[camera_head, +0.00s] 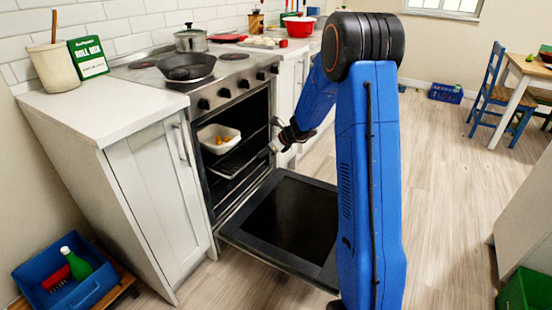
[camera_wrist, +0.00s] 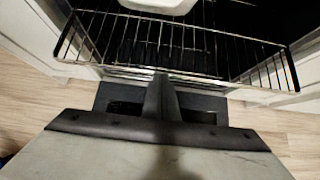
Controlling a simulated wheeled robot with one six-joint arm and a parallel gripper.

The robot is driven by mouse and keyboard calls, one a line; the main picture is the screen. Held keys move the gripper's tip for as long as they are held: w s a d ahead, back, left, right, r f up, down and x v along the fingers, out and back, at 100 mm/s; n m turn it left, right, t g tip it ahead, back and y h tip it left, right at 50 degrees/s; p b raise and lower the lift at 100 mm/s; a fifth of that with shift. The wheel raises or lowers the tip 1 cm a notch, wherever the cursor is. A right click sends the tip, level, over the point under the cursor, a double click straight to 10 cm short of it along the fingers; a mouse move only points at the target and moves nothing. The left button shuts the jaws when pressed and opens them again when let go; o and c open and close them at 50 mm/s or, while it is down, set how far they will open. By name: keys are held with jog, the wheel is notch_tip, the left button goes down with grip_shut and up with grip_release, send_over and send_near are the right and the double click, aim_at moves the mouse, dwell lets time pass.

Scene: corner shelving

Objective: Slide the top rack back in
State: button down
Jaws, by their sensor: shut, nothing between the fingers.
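The oven (camera_head: 262,105) stands open with its door (camera_head: 285,215) folded down. A white dish (camera_head: 218,138) with orange-brown food sits on the top rack in the oven opening. In the wrist view, the wire rack (camera_wrist: 205,60) spans the top of the picture, with the dish (camera_wrist: 160,5) on it, cut off by the frame. My gripper (camera_head: 272,148) is at the right side of the oven opening, above the open door. In the wrist view, my gripper (camera_wrist: 161,78) is shut and empty, its tip at the rack's front wires; I cannot tell whether they touch.
A lower rack (camera_head: 235,163) is below the dish. A black pan (camera_head: 187,67) and a steel pot (camera_head: 191,40) stand on the stovetop. A white cabinet (camera_head: 150,195) adjoins the oven on the left. Open wood floor (camera_head: 440,150) lies to the right.

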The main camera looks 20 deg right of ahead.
aim_at(236, 145)
jog(key=w+a, duration=0.2)
jog(key=w, duration=0.1)
jog(key=w+a, duration=0.3)
jog(key=w, duration=0.1)
jog(key=w+a, duration=0.3)
jog(key=w, duration=0.1)
jog(key=shift+w+a, duration=0.25)
jog(key=shift+w, duration=0.1)
